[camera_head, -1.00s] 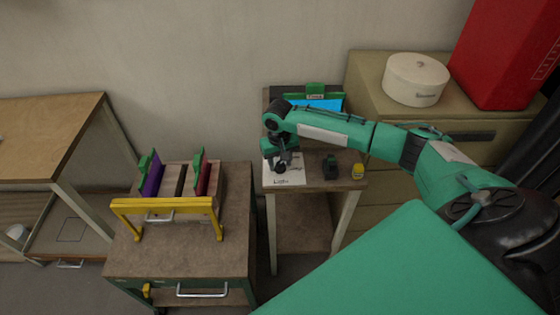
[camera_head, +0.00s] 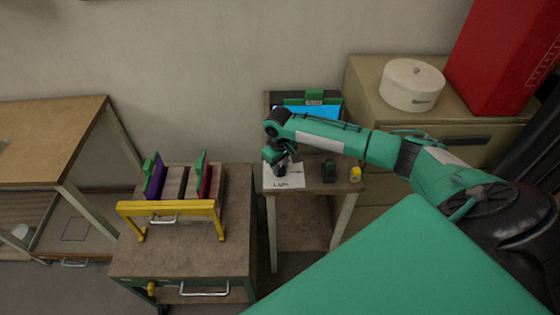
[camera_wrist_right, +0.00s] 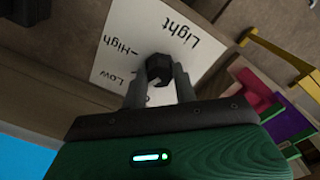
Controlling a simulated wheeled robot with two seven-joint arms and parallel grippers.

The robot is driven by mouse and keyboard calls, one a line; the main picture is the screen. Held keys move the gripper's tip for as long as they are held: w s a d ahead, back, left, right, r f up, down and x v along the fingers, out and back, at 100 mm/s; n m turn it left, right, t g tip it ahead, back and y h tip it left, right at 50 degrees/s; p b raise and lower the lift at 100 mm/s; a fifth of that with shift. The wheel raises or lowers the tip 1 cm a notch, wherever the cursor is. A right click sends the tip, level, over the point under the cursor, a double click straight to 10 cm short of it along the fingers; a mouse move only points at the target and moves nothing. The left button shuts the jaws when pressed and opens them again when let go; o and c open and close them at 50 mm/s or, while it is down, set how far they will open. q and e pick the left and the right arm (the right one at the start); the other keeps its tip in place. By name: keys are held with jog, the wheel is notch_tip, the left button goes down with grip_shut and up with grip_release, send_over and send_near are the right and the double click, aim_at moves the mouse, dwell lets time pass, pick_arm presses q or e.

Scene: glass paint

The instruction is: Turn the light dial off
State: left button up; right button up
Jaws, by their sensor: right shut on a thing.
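The light dial (camera_wrist_right: 160,66) is a small dark knob on a white card (camera_wrist_right: 190,30) printed "Light", "High" and "Low" in the right wrist view. In the head view the card (camera_head: 290,182) lies on the small table, and my gripper hides most of the dial. My right gripper (camera_wrist_right: 160,80) has its two fingers on either side of the dial, shut on it. In the head view my right gripper (camera_head: 281,168) points down at the card's left part. Part of the card's lettering is hidden behind the fingers. My left gripper is not in view.
A dark block (camera_head: 329,171) and a small yellow item (camera_head: 355,174) stand right of the card. A blue screen (camera_head: 316,112) is behind. A cart with a yellow-framed rack (camera_head: 166,207) is at left. A white round box (camera_head: 412,85) sits on the cabinet.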

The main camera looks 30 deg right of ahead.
aim_at(280, 168)
jog(key=shift+n+p, duration=0.95)
jog(key=shift+n, duration=1.25)
jog(key=o, duration=1)
jog(key=shift+c, duration=0.2)
notch_tip(280, 168, up, 14)
jog(key=b, duration=0.3)
jog(key=shift+a, duration=0.15)
jog(key=shift+s, duration=0.1)
